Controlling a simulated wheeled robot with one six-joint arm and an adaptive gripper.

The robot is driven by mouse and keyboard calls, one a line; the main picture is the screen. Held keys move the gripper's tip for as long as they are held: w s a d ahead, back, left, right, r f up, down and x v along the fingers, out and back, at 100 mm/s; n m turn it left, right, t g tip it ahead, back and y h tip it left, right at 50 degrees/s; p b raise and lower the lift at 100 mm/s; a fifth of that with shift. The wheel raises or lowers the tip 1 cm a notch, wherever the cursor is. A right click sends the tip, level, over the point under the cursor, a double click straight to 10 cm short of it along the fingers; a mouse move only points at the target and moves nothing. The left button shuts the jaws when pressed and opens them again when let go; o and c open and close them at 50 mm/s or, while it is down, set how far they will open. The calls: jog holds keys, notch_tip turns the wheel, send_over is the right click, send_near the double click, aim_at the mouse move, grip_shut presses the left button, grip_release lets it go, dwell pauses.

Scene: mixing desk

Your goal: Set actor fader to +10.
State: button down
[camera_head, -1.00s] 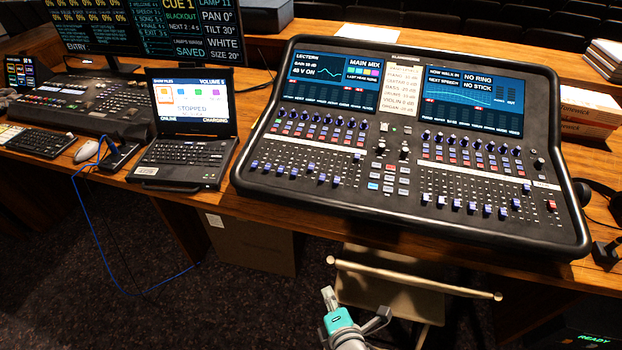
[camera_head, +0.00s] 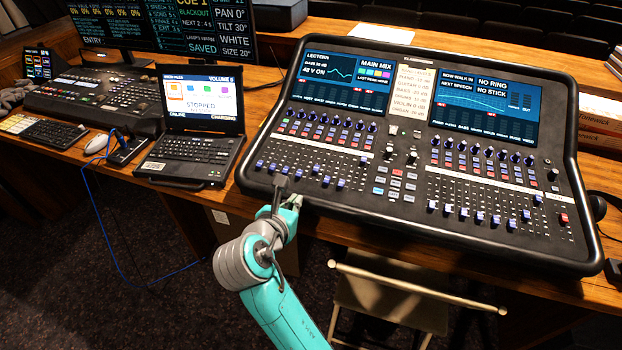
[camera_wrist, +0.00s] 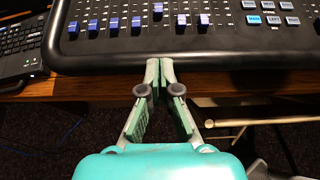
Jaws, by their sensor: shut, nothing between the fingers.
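The mixing desk (camera_head: 400,200) fills the middle and right of the head view. Its left bank has a row of blue fader caps (camera_head: 299,173); they also show in the wrist view (camera_wrist: 113,22). I cannot read which one is the actor fader. Most of these caps sit low in their slots; one cap (camera_wrist: 157,8) stands higher. My gripper (camera_head: 286,190) is at the desk's front edge, below the left bank. In the wrist view my gripper (camera_wrist: 159,64) is shut and empty, its tips at the front rim, short of the caps. The tips appear apart from every cap.
A laptop (camera_head: 193,150) stands left of the desk, with a lighting console (camera_head: 95,100) and a mouse (camera_head: 97,144) beyond it. A folding stool (camera_head: 390,300) is below the table front. The right bank has more blue caps and one red cap (camera_head: 564,218).

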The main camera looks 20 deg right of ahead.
send_near(316, 171)
jog(key=f, duration=0.1)
jog(key=w+f, duration=0.1)
jog(key=f, duration=0.1)
jog(key=shift+w+d+f, duration=0.15)
jog(key=shift+d, duration=0.25)
jog(key=w+d, duration=0.2)
jog(key=shift+w, duration=0.4)
jog(key=shift+w+d, duration=0.3)
jog(key=shift+w, duration=0.2)
jog(key=shift+d, duration=0.1)
jog(key=w+d, duration=0.1)
jog(key=w, duration=0.1)
jog(key=w+d, duration=0.2)
jog(key=w+d+r, duration=0.1)
jog(key=w, duration=0.1)
jog(key=shift+w+d, duration=0.15)
jog(key=shift+d, duration=0.05)
jog(key=shift+f, duration=0.1)
